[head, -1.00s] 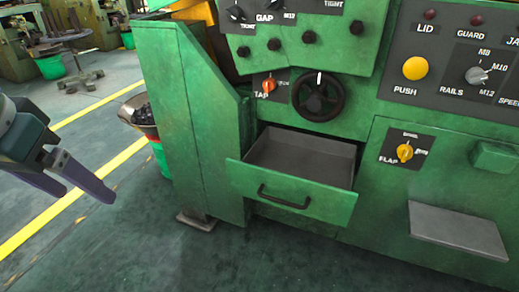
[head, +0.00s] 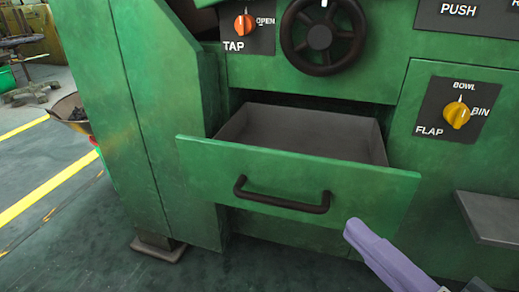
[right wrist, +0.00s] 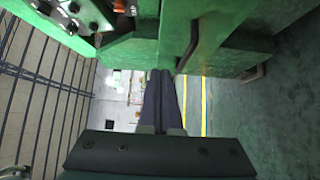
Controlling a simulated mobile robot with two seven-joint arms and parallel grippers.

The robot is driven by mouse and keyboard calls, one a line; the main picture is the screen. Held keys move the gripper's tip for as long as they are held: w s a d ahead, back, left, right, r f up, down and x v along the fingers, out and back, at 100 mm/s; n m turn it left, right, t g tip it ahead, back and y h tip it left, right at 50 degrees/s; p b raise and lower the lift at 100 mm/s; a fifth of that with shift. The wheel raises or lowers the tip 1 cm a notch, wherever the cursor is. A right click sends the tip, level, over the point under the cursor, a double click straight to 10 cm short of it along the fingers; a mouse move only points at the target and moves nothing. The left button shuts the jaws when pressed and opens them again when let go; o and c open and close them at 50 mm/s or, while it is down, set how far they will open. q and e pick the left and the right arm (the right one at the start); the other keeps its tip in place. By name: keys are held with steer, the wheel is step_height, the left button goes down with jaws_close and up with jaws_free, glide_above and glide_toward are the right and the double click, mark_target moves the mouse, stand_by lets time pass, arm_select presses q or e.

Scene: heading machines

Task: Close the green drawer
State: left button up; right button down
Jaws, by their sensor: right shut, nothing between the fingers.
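The green drawer (head: 330,182) is pulled out of the machine, and its empty grey inside (head: 310,135) shows. Its dark bar handle (head: 281,202) is on the drawer front. My right gripper (head: 352,230) comes in from the lower right in the head view, its purple finger near the lower right part of the drawer front, right of the handle. I cannot tell whether it touches. In the right wrist view its fingers (right wrist: 160,74) are together with nothing between them, and a dark handle (right wrist: 188,46) shows beside them. My left gripper is out of view.
Above the drawer are a black handwheel (head: 322,36) and an orange TAP knob (head: 244,24). A yellow FLAP knob (head: 457,114) and a grey ledge (head: 492,216) are at the right. A green side panel (head: 140,120) stands at the left. The floor in front is clear.

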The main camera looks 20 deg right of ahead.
steer(key=b, duration=0.1)
glide_toward(303, 160)
steer(key=w+a, duration=0.2)
steer(key=a, duration=0.1)
steer(key=w, duration=0.1)
steer(key=w+d+b, duration=0.1)
steer(key=w, duration=0.1)
steer(key=shift+d+f, duration=0.1)
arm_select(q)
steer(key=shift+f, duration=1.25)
arm_select(e)
steer(key=shift+w+d, duration=0.3)
steer(key=shift+w, duration=0.05)
